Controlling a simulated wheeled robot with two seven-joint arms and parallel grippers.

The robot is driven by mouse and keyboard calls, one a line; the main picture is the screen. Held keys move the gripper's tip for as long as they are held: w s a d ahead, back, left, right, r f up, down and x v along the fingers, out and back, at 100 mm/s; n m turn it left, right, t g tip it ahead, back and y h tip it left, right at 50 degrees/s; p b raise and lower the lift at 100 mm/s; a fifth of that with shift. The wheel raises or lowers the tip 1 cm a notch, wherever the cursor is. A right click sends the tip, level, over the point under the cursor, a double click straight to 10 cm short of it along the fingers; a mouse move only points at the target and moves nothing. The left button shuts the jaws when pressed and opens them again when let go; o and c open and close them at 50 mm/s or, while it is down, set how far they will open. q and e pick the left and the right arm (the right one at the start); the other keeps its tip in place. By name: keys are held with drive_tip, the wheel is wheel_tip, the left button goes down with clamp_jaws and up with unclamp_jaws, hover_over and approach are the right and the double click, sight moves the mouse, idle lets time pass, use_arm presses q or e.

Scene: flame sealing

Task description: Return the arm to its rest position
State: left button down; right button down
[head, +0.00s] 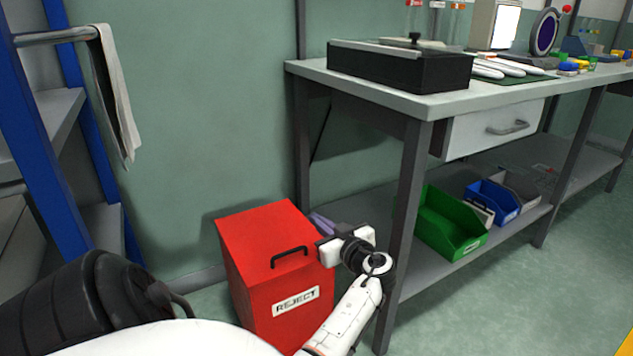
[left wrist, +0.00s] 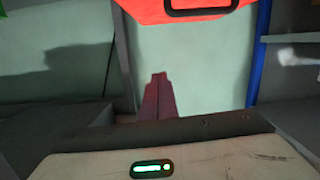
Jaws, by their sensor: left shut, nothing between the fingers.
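My left gripper (head: 322,224) is low beside the top right edge of the red REJECT bin (head: 262,262), between the bin and the near leg of the workbench. Its fingers are together with nothing between them. The left wrist view shows the closed fingers (left wrist: 157,95) pointing toward a pale green surface, with part of the red bin (left wrist: 185,8) and its dark handle at the top. I cannot tell in the head view whether the gripper touches the bin. My right gripper is in neither view.
The workbench (head: 480,95) stands to the right, with a black box (head: 400,68) at its near end. Its lower shelf holds a green bin (head: 450,222) and a blue bin (head: 492,200). A blue rack post (head: 35,125) with a hanging cloth (head: 113,95) is at left.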

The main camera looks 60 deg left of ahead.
use_arm(q)
drive_tip(key=r, duration=0.1)
drive_tip(key=w+r, duration=0.1)
drive_tip(key=r, duration=0.1)
drive_tip(key=r+p, duration=0.1)
drive_tip(key=r, duration=0.1)
drive_tip(key=shift+w+d, duration=0.15)
drive_tip(key=shift+d, duration=0.15)
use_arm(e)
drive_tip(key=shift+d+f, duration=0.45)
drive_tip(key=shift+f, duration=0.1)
